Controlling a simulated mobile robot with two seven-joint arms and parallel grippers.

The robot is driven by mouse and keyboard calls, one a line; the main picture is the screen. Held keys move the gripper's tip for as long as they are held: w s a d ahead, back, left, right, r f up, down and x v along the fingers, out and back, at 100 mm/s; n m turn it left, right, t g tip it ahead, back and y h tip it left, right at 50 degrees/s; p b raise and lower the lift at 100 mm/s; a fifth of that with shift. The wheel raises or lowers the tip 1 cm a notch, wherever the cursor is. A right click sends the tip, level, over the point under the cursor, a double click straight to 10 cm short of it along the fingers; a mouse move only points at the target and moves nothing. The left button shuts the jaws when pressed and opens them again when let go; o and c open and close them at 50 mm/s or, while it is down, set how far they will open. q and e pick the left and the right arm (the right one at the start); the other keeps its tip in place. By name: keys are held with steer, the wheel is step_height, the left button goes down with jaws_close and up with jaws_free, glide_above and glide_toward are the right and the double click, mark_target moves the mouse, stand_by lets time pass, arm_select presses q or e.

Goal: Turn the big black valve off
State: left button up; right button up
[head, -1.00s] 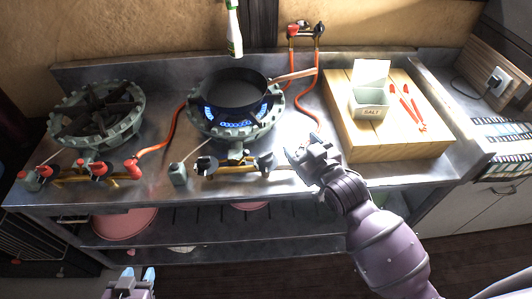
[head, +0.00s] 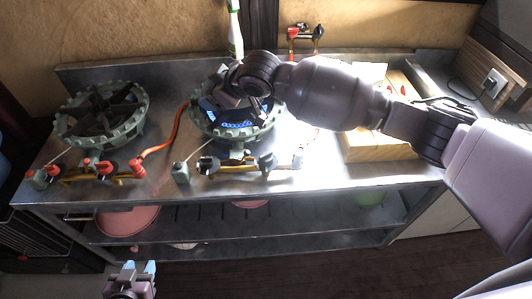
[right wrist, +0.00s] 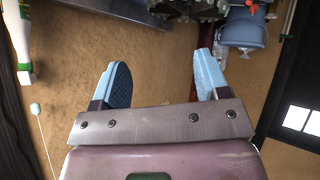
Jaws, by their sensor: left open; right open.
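On the gas manifold in front of the right burner (head: 240,130) there are a black valve knob (head: 267,162) at the right and another black knob (head: 207,165) at the left. On the back wall, a smaller black valve handle (head: 318,32) sits beside a red one (head: 293,33). Blue flame shows on the right burner. In the right wrist view my right gripper (right wrist: 160,80) is open and empty, facing a tan wall. My left gripper (head: 131,275) is open and empty below the counter's front edge.
A left burner (head: 103,115) has red knobs (head: 104,168) on its manifold. An orange hose (head: 175,135) runs between the burners. A white bottle (head: 235,35) stands at the back. The counter front is clear.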

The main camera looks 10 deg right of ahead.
steer(key=w+d+f+m+g+h, duration=0.1)
steer(key=d+f+m+g+h, duration=0.1)
steer(key=d+f+g+h, duration=0.25)
steer(key=m+g+h, duration=0.3)
glide_toward(266, 153)
steer(key=shift+s+f, duration=0.15)
steer(key=shift+f, duration=0.2)
steer(key=f, duration=0.6)
steer(key=f+b, duration=0.1)
steer(key=f, duration=0.3)
steer(key=shift+s+a, duration=0.15)
steer(key=shift+a, duration=0.15)
steer(key=shift+r, duration=0.1)
steer(key=shift+c, duration=0.2)
